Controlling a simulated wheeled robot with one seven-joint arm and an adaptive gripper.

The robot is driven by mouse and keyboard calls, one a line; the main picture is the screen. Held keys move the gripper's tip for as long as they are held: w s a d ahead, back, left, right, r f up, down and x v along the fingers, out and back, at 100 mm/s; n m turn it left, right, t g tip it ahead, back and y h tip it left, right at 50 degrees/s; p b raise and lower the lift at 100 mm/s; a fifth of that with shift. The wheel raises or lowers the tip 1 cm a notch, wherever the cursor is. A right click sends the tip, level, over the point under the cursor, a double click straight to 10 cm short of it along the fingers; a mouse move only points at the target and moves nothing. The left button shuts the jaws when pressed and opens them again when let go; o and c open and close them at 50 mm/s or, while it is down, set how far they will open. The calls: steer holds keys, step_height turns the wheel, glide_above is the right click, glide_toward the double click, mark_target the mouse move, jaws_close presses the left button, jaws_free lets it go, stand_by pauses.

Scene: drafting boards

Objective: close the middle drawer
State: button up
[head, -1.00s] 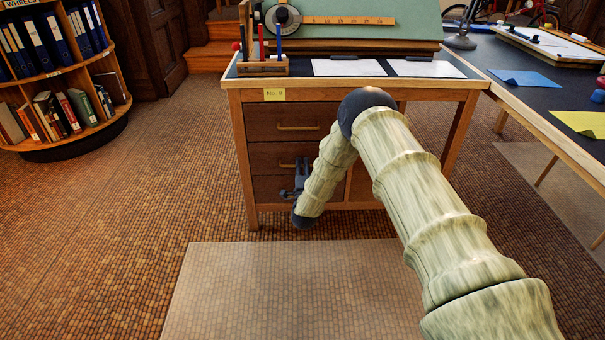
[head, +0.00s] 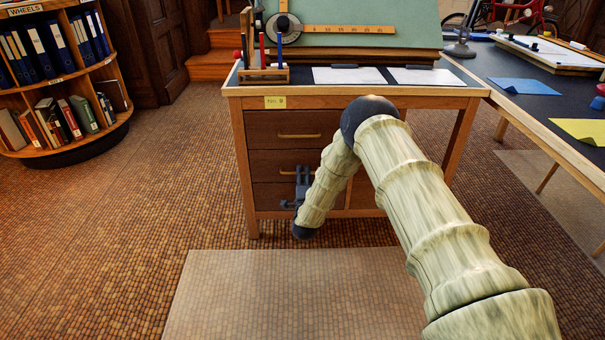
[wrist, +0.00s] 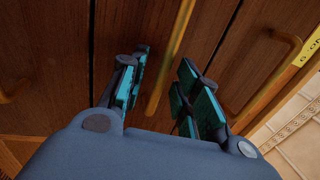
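The middle drawer (head: 263,163) is a dark wood front with a brass bar handle, in the left pedestal of the wooden desk labelled No. 9. It looks nearly flush with its neighbours; I cannot tell if it stands out slightly. My gripper (head: 303,172) is in front of this drawer's right half and hides part of it. In the wrist view my gripper (wrist: 165,85) is open, its teal-padded fingers apart. The middle drawer's handle (wrist: 172,55) shows between them, with no clear contact. The middle drawer front also fills the centre there (wrist: 205,30).
The top drawer (head: 270,125) is above and the bottom drawer (head: 270,197) below, both looking shut. A pen holder (head: 263,74) and white sheets stand on the desktop. A second table (head: 540,105) is at the right, a bookshelf (head: 60,148) at the left. Floor in front is clear.

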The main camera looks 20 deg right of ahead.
steer(key=v, duration=1)
steer(key=shift+s, duration=0.1)
steer(key=s+a+f+n+g+y, duration=0.35)
steer(key=s+f+n, duration=0.25)
steer(key=s+f, duration=0.3)
steer(key=s+a+f+n+g+y, duration=0.2)
steer(key=s+f+n+g, duration=0.3)
steer(key=s+f, duration=0.5)
steer(key=s+d+n+g, duration=0.2)
steer(key=s+n+g, duration=0.75)
steer(key=s, duration=2.45)
steer(key=s+r+g+p, duration=0.1)
steer(key=s+r+p, duration=0.2)
steer(key=r+p, duration=3.2)
steer(key=shift+r, duration=0.55)
